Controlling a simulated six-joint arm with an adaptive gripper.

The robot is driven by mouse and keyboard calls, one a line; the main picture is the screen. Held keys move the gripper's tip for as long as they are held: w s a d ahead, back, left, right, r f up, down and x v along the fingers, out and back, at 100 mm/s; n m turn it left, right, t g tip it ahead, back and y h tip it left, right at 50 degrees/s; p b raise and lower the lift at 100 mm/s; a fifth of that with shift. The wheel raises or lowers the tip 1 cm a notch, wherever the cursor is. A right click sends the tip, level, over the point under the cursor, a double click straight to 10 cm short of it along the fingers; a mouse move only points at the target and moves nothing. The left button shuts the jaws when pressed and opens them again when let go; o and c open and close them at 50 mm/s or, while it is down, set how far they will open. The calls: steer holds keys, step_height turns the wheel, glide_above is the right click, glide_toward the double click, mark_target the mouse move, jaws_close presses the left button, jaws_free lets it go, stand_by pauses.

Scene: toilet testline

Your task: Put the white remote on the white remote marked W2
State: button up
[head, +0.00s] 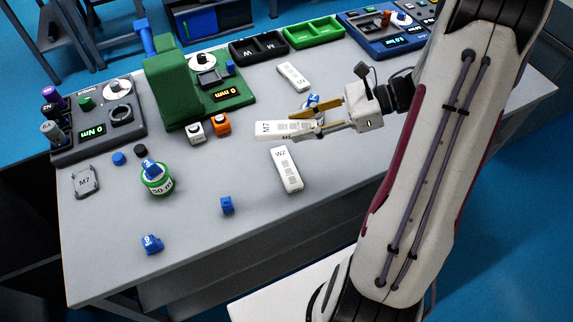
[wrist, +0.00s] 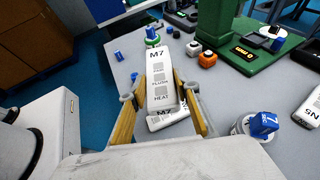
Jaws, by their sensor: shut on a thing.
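My gripper (head: 305,125) is shut on a white remote marked M7 (head: 273,128), which points out to the left, apparently above the table. In the wrist view the held M7 remote (wrist: 160,72) lies between the two yellow fingers, its labelled face and buttons showing. The white remote marked W2 (head: 288,173) lies flat on the grey table, just in front of the held one in the head view. A white remote (wrist: 168,120) also shows below the held one in the wrist view, partly hidden by it. Its label is hard to read there.
Another white remote (head: 293,76) lies behind the gripper. A green stand (head: 172,90), orange cube (head: 221,123) and white cube (head: 195,132) are left of it. A green-white weight (head: 156,180), blue blocks (head: 227,205) and a grey M7 plate (head: 85,181) stand farther left. The front table is mostly clear.

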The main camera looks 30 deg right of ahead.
mark_target(286, 169)
steer(key=shift+f, duration=1.9)
steer(key=shift+f, duration=0.1)
steer(key=shift+f, duration=2.85)
steer(key=shift+f, duration=2.05)
steer(key=shift+f, duration=0.15)
steer(key=o, duration=1.1)
steer(key=shift+o, duration=0.2)
